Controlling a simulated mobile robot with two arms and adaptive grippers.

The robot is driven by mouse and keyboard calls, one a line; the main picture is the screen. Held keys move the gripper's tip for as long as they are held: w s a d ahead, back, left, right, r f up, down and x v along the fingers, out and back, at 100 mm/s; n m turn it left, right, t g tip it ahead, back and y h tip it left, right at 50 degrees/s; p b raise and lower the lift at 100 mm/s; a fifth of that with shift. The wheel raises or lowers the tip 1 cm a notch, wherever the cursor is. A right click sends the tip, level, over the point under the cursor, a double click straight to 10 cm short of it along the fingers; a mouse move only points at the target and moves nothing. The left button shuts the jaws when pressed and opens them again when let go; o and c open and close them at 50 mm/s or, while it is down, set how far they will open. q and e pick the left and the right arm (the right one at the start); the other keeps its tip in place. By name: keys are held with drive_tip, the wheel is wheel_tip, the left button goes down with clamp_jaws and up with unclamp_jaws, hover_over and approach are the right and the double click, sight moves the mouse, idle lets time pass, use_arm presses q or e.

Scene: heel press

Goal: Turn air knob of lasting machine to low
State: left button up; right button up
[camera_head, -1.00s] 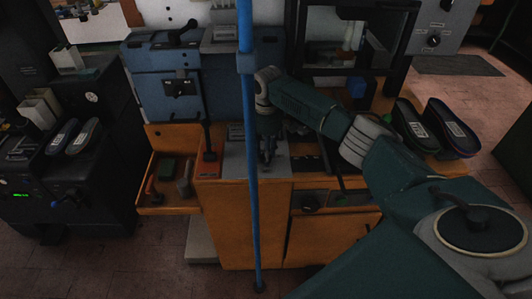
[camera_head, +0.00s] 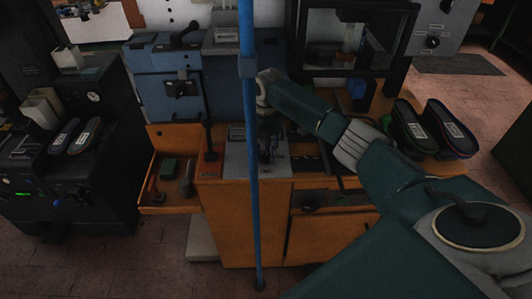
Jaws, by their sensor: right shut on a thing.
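My right arm reaches in from the right, and its gripper (camera_head: 268,157) points down at the grey panel (camera_head: 238,160) on top of the orange wooden cabinet. The fingers are close together, shut on a small part at the panel, which appears to be the air knob. The gripper hides most of that part, so its pointer and setting cannot be read. My left gripper is not in view.
A blue upright pole (camera_head: 251,200) stands just in front of the gripper. A blue machine (camera_head: 168,80) is behind left, and an open drawer (camera_head: 165,210) juts out at left. A black machine (camera_head: 100,170) stands far left.

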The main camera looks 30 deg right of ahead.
drive_tip(key=n, duration=0.5)
drive_tip(key=shift+w+d+r, duration=0.1)
drive_tip(key=shift+d+r, duration=0.05)
drive_tip(key=shift+d, duration=0.05)
drive_tip(key=n, duration=0.4)
drive_tip(key=shift+b, duration=0.35)
drive_tip(key=shift+w+r+n, duration=0.1)
drive_tip(key=shift+n, duration=0.8)
drive_tip(key=o, duration=1)
drive_tip(key=shift+o, duration=0.8)
drive_tip(key=shift+a, duration=0.1)
